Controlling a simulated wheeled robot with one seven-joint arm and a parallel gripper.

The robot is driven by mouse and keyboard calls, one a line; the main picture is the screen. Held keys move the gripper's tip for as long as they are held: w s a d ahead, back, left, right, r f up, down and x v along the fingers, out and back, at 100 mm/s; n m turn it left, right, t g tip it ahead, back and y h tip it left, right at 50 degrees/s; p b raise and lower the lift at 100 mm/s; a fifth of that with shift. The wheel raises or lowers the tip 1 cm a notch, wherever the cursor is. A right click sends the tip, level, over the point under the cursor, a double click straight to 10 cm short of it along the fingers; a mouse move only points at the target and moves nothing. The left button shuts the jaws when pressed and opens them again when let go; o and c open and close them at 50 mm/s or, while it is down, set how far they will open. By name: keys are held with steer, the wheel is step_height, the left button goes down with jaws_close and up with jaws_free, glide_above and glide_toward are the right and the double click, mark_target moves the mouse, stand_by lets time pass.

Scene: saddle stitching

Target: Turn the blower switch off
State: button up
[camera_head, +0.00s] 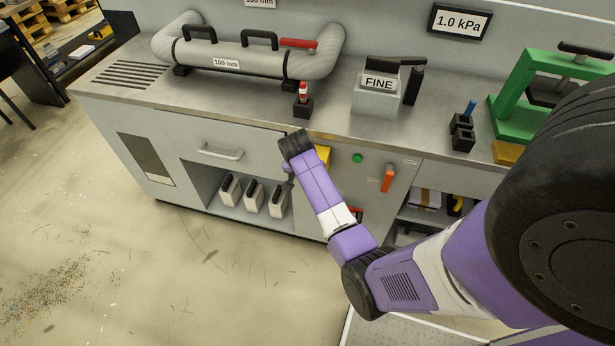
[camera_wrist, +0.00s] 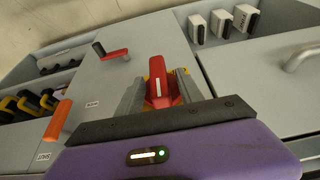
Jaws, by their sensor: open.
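The switch is a red rotary knob (camera_wrist: 160,92) with a white mark on a yellow plate on the cabinet front. In the wrist view its white mark points up in the picture. My gripper (camera_wrist: 161,98) is open, with one grey finger on each side of the knob. I cannot tell whether the fingers touch it. In the head view part of the yellow plate (camera_head: 323,154) shows beside my arm, and the knob is hidden behind it.
An orange lever (camera_head: 388,178) and a green light (camera_head: 357,158) are on the panel to the right. A red-handled crank (camera_wrist: 113,54) is close to the knob. Filter cassettes (camera_head: 254,198) stand in the open shelf to the left, below a drawer handle (camera_head: 221,152).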

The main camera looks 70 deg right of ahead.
steer(key=shift+f, duration=0.1)
jaws_close()
